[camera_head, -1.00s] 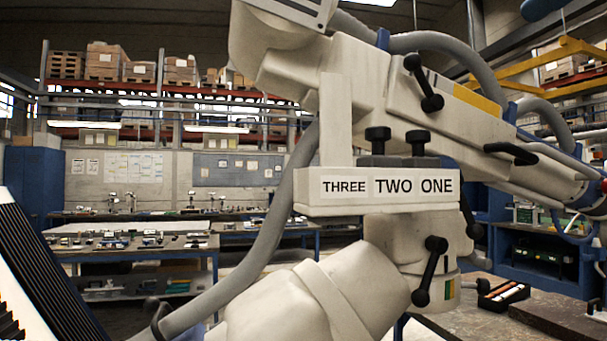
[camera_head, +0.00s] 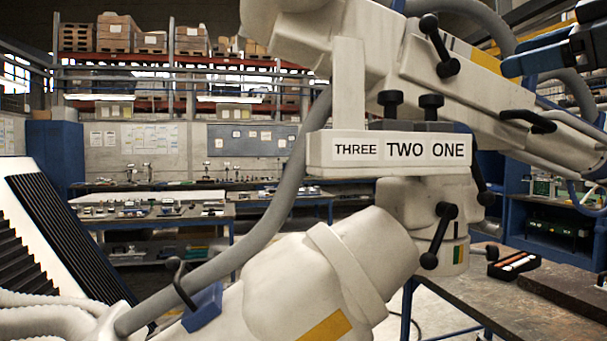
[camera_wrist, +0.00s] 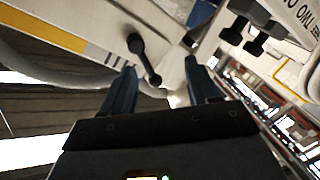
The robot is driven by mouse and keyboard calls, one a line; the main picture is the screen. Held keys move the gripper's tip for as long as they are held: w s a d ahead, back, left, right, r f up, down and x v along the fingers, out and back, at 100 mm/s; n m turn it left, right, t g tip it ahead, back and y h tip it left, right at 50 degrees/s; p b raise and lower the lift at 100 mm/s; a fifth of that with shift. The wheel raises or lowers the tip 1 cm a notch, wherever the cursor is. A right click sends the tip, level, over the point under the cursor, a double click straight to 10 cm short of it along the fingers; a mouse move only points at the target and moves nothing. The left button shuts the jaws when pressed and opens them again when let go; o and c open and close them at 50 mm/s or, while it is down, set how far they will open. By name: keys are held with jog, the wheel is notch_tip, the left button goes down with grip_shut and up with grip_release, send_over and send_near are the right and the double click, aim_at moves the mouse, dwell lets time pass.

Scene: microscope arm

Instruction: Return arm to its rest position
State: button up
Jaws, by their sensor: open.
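The white jointed microscope arm (camera_head: 345,255) fills the middle of the head view. Its upper link (camera_head: 470,85) slopes down to the right and carries a black lever (camera_head: 440,45) and a black handle (camera_head: 528,120). A bar labelled THREE TWO ONE (camera_head: 350,152) sits at the joint, with two black knobs above it. My gripper (camera_head: 546,40) is at the upper right, open and empty, its body mostly out of frame. In the wrist view its blue fingers (camera_wrist: 160,66) are spread, and a black lever (camera_wrist: 144,60) on the white link appears between them; contact cannot be told.
A grey hose (camera_head: 290,190) runs along the microscope arm's left side. A workbench (camera_head: 455,295) with a small black tray (camera_head: 513,262) is at the lower right. Benches (camera_head: 150,218) and shelving with boxes stand behind. Open floor shows between the benches.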

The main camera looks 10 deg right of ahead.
jog(key=w+a+f+m+t+h, duration=0.1)
jog(key=w+f+m, duration=0.25)
jog(key=f, duration=0.85)
jog(key=w+a+f+m+t+h, duration=0.1)
jog(key=w+a+f+m, duration=0.2)
jog(key=f, duration=0.9)
jog(key=s+a+f+m+h, duration=0.2)
jog(key=s+a+f+m, duration=0.1)
jog(key=f, duration=0.7)
jog(key=s+a+f+m+h, duration=0.1)
jog(key=s+a+f+m, duration=0.2)
jog(key=f, duration=0.7)
jog(key=s+a+f+g+h, duration=0.1)
jog(key=s+a+f, duration=0.2)
jog(key=s+f, duration=0.5)
jog(key=s+a+f+g+h, duration=0.1)
jog(key=s+a+f+g, duration=0.3)
jog(key=s, duration=0.7)
jog(key=s+a+r+n+t+y, duration=0.1)
jog(key=s+a+n, duration=0.1)
jog(key=s, duration=1.7)
jog(key=shift+y, duration=0.3)
